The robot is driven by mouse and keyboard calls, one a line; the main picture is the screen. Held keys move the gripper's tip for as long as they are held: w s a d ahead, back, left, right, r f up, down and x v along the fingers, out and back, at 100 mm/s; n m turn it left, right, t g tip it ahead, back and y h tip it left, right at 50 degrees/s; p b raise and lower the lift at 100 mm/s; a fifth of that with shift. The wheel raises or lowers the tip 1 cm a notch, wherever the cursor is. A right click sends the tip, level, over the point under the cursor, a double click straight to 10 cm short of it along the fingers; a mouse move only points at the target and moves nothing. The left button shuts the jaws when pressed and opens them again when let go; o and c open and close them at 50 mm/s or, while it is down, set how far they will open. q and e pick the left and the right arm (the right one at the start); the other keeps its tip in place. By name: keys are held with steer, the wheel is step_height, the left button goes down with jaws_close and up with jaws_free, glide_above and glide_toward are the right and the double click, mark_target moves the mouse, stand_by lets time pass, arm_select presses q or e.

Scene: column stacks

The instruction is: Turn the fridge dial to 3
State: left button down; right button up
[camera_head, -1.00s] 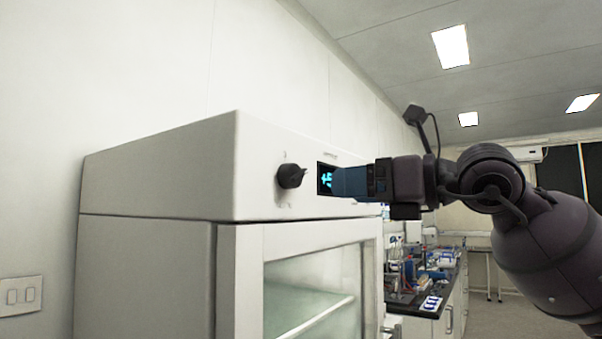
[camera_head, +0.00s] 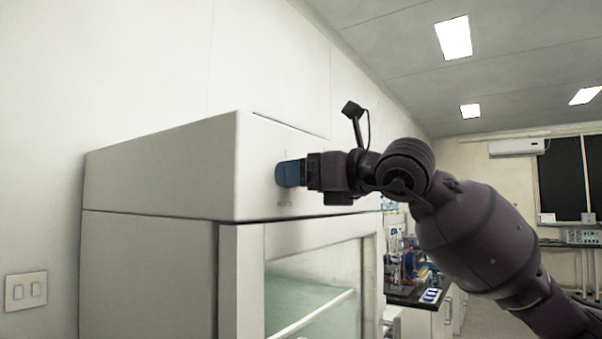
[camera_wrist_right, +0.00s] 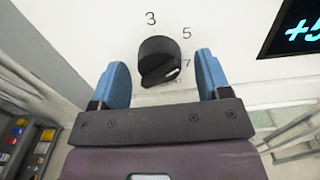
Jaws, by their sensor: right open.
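The black fridge dial (camera_wrist_right: 158,60) shows in the right wrist view on the white fridge panel, with the printed numbers 3 above it, 5 at its upper right and 7 at its right. A light mark on the dial lies at its lower right, near the 7. My right gripper (camera_wrist_right: 160,80) is open, its blue fingers on either side of the dial with gaps to both. In the head view the right gripper (camera_head: 280,173) is at the front panel of the fridge (camera_head: 165,170) and hides the dial. My left gripper is not in view.
A display (camera_wrist_right: 295,28) with bright cyan characters is right of the dial in the wrist view. The fridge's glass door (camera_head: 310,285) is below the panel. A lab bench (camera_head: 410,295) with equipment stands behind at the right.

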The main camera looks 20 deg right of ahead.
steer(key=shift+w+a, duration=0.1)
steer(key=shift+w, duration=0.05)
steer(key=c, duration=0.9)
